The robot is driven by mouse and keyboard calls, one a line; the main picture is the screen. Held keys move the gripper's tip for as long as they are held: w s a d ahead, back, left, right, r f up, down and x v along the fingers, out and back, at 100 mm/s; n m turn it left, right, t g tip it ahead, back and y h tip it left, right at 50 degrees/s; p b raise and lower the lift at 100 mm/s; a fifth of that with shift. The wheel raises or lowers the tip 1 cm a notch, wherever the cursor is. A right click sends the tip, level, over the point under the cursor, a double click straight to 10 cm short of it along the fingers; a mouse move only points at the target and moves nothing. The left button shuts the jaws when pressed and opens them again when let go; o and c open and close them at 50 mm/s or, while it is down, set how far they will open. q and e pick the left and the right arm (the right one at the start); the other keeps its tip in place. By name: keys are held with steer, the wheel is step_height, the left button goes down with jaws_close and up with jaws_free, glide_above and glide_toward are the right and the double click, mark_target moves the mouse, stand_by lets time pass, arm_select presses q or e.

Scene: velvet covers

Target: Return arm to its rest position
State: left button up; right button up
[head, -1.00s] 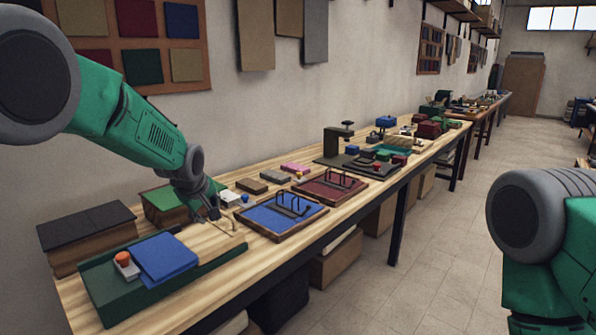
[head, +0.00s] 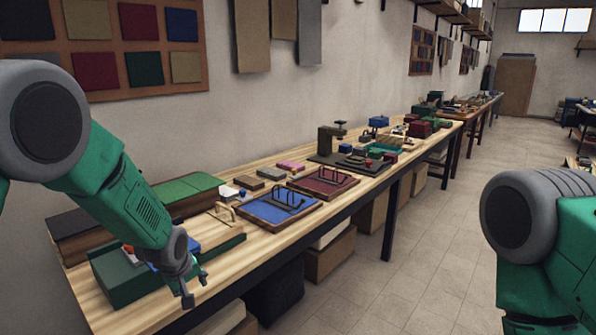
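My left arm comes in from the left, and its gripper (head: 197,288) hangs over the front edge of the workbench (head: 345,213), in front of the green board. Its fingers are spread apart with nothing between them.
A tray with blue velvet (head: 268,208) and a tray with red velvet (head: 322,181) lie on the bench. Dark and green-topped boxes (head: 190,188) stand at the back left. A cardboard box (head: 330,256) sits below. The floor aisle (head: 412,245) is clear.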

arm_select(q)
steer(key=s+a+f+m+g, duration=0.1)
steer(key=s+f+m, duration=0.1)
steer(key=s+f, duration=0.65)
steer(key=s+a+f+m+g, duration=0.15)
steer(key=s+f, duration=0.45)
steer(key=s, duration=0.6)
steer(key=s+m+g, duration=0.2)
steer(key=s+m, duration=0.3)
steer(key=s, duration=1.8)
steer(key=shift+a+f, duration=0.2)
steer(key=shift+f, duration=0.15)
steer(key=shift+w, duration=0.15)
